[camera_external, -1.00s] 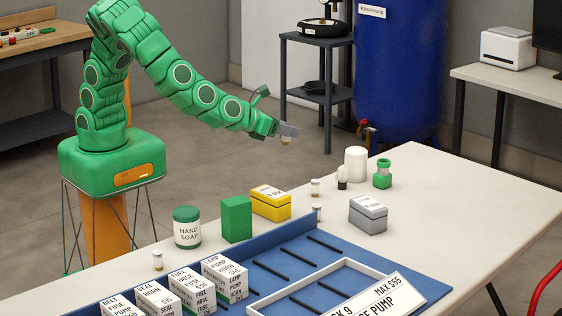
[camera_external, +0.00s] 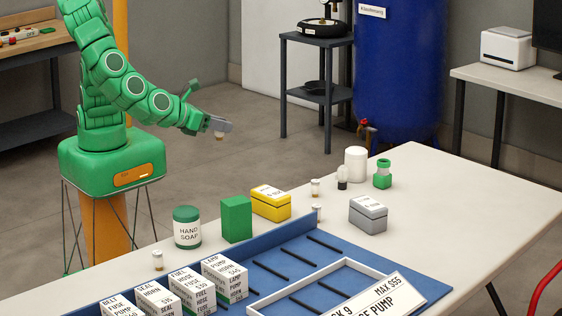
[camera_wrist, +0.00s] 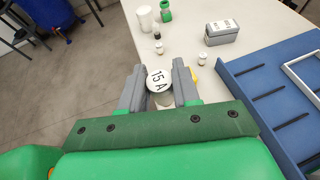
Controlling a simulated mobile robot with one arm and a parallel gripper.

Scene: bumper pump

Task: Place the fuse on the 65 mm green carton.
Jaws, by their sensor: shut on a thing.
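The fuse (camera_wrist: 158,79) is a small round piece with a white top marked "15 A" and a tan lower part. My gripper (camera_wrist: 159,84) is shut on it, with a grey finger on each side. In the external view the fuse (camera_external: 218,135) hangs below my gripper (camera_external: 219,126), in the air beyond the table's far edge. The green carton (camera_external: 236,218) is a plain upright box on the table, between the hand soap jar and the yellow box. My gripper is above and behind it, well apart. The green carton cannot be made out in the wrist view.
A hand soap jar (camera_external: 187,228) stands left of the carton and a yellow box (camera_external: 270,203) right of it. Similar small fuses (camera_external: 315,188) stand nearby. A blue tray (camera_external: 262,240) with labelled cartons (camera_external: 222,279) lies in front. The table's right end is clear.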

